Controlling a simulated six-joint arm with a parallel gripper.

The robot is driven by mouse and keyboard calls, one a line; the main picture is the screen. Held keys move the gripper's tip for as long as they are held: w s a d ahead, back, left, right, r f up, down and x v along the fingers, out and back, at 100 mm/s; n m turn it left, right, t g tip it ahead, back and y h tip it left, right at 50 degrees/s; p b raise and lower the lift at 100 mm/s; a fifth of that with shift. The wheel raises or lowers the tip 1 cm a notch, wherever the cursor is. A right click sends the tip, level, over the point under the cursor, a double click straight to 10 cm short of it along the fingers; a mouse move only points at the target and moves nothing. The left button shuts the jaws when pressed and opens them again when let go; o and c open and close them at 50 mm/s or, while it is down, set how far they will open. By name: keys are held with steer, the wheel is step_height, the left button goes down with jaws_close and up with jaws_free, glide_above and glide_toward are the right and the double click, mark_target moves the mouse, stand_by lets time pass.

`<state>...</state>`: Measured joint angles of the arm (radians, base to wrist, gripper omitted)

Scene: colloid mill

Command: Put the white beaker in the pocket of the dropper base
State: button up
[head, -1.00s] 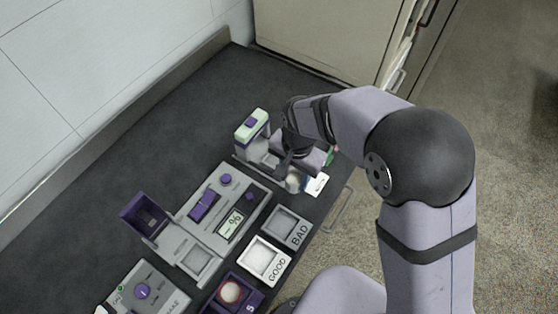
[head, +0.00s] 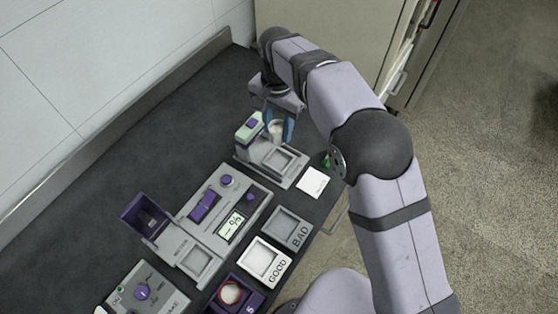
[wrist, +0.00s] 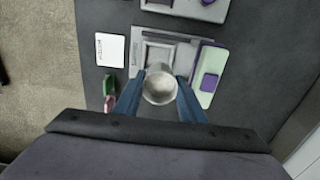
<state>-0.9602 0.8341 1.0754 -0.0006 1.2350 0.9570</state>
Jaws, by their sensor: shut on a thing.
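The white beaker (head: 276,131) is held between the blue fingers of my gripper (head: 280,128), up in the air. In the wrist view the beaker (wrist: 160,86) sits between the two fingertips (wrist: 161,88), its open top facing the camera. The dropper base (head: 283,165) is grey with a square pocket and a pale green, purple-buttoned head (head: 250,125) on a post at its left. In the wrist view the beaker overlaps the near edge of the pocket (wrist: 159,52). The beaker is above the base; its exact height over it is hard to tell.
A white card (head: 313,182) lies right of the base, with small green and pink items (wrist: 109,92) near it. The BAD tray (head: 288,227), GOOD tray (head: 264,260) and a grey device with a display (head: 225,205) stand nearer. Dark counter behind the base is clear.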

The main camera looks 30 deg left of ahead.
steer(key=shift+s+d, duration=0.25)
steer(key=shift+d, duration=0.1)
steer(key=shift+f, duration=0.1)
steer(key=shift+f+p, duration=1.4)
steer(key=shift+f, duration=3.5)
steer(key=shift+f, duration=0.15)
steer(key=o, duration=1.1)
step_height(320, 180, up, 12)
steer(key=b, duration=0.3)
steer(key=shift+r, duration=0.2)
